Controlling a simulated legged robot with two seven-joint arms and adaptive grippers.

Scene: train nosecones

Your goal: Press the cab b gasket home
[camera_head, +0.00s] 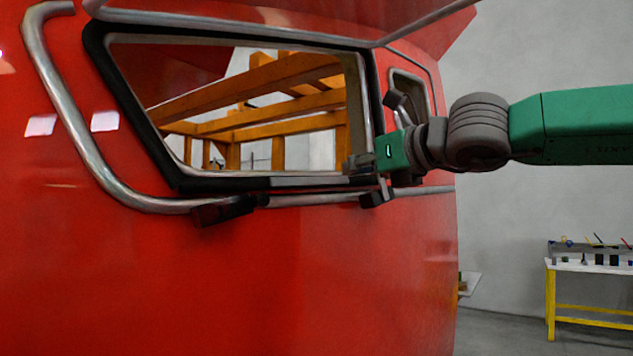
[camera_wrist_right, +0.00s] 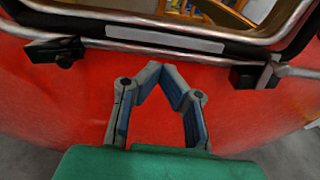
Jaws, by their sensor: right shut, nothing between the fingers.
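The red cab nosecone (camera_head: 330,270) fills most of the head view. A black gasket (camera_head: 140,110) runs around its window, clearest along the left side and bottom edge. In the right wrist view the gasket (camera_wrist_right: 235,42) shows as a dark band along the window's lower edge. My right gripper (camera_head: 352,165) is at the window's lower right corner, its tips close to the frame; contact cannot be told. In the wrist view the right gripper (camera_wrist_right: 160,70) is shut and empty, its tips together in front of red panel below the gasket. My left gripper is out of view.
A metal rail (camera_head: 150,204) curves around the window's left and bottom, with dark clamp-like blocks (camera_head: 225,211) on it. Orange beams (camera_head: 270,80) show through the window. A yellow-legged bench (camera_head: 590,266) with small items stands far right.

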